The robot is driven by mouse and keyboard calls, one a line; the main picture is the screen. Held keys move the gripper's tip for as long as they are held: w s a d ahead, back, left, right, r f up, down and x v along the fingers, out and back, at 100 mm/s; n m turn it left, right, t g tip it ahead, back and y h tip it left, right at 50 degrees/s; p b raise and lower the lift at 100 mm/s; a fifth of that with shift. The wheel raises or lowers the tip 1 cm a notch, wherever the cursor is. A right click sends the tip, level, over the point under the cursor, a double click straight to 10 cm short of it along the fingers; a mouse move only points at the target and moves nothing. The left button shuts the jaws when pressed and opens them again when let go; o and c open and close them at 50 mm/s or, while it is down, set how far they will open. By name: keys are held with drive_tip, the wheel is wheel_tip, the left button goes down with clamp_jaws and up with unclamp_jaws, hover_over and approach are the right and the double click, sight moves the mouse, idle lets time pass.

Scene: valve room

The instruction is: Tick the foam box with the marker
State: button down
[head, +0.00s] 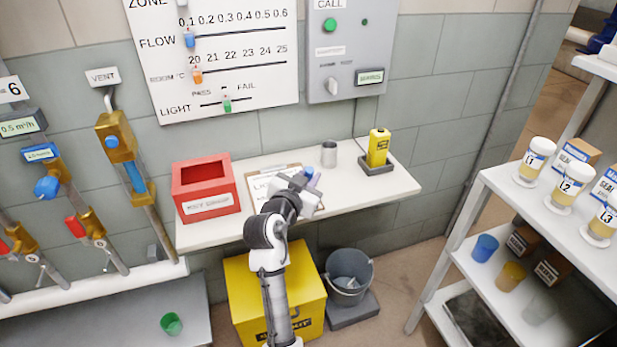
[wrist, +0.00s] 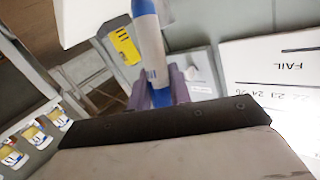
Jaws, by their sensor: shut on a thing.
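My gripper (head: 314,182) is over the wall shelf, next to the clipboard (head: 262,182). In the wrist view, its purple fingers (wrist: 162,88) are shut on a marker (wrist: 152,45), white with blue ends. My arm and gripper cover the sheet's right and lower part. I cannot make out the foam box or any tick on it.
A red box (head: 207,207) stands left of the clipboard. A grey metal cup (head: 329,154) and a yellow device (head: 378,148) on a dark base stand to the right. Below are a yellow chest (head: 243,285) and a grey bucket (head: 347,290). A white rack (head: 490,190) with jars is at right.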

drive_tip(key=shift+f+b, duration=0.55)
drive_tip(key=shift+f, duration=0.1)
idle(0.3)
drive_tip(key=shift+s+d, duration=0.1)
drive_tip(key=shift+d, duration=0.05)
drive_tip(key=shift+s+d, duration=0.2)
drive_tip(key=shift+d, duration=0.15)
drive_tip(key=shift+w+a, duration=0.1)
drive_tip(key=shift+a, duration=0.05)
drive_tip(key=shift+w+a+b, duration=0.2)
drive_tip(key=shift+w+a, duration=0.1)
drive_tip(key=shift+a, duration=0.2)
drive_tip(key=shift+w+a+b, duration=0.15)
drive_tip(key=shift+w+a, duration=0.1)
drive_tip(key=shift+a, duration=0.2)
drive_tip(key=shift+s+d+f, duration=0.1)
drive_tip(key=shift+d, duration=0.1)
drive_tip(key=shift+s+d, duration=0.25)
drive_tip(key=shift+d, duration=0.35)
drive_tip(key=shift+a, duration=0.15)
drive_tip(key=shift+s+a, duration=0.3)
